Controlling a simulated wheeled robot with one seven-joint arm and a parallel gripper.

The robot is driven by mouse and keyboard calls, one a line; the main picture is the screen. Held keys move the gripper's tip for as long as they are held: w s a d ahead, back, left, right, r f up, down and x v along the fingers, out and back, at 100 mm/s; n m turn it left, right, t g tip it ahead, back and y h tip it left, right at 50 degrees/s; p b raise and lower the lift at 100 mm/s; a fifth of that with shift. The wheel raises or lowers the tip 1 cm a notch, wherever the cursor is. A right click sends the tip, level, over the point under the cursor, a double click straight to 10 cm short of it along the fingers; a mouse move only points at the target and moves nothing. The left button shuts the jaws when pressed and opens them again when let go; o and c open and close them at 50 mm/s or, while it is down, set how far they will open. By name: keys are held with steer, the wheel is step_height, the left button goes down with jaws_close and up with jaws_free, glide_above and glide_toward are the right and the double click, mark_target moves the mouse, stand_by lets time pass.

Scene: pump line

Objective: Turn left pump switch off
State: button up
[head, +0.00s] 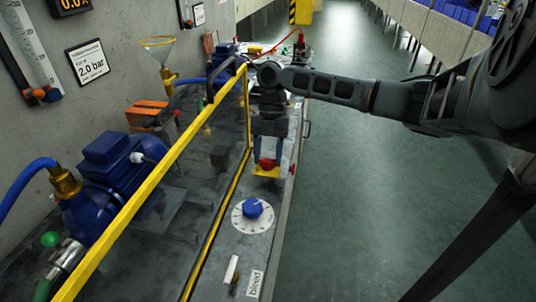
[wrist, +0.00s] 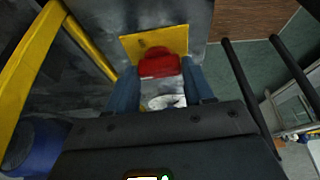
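The left pump switch, a red knob (head: 267,164) on a yellow plate (head: 267,173), sits on the bench top near its right edge. It also shows in the wrist view as a red block (wrist: 159,66) on the yellow plate (wrist: 128,42). My gripper (head: 268,150) points down over the knob. Its two blue-grey fingers (wrist: 160,75) are apart, one on each side of the red knob, with the fingertips very close to it. I cannot see clearly whether they touch it.
A yellow rail (head: 160,177) runs along the bench left of my gripper. A blue dial (head: 252,208) and a white lever (head: 231,270) by a "bleed" label are nearer. A blue pump (head: 120,170) stands behind the rail.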

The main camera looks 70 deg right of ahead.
steer(key=o, duration=0.4)
steer(key=shift+r, duration=0.1)
steer(key=v, duration=0.7)
steer(key=shift+d+r+b, duration=0.15)
steer(key=shift+r+b, duration=0.15)
steer(key=shift+r, duration=0.05)
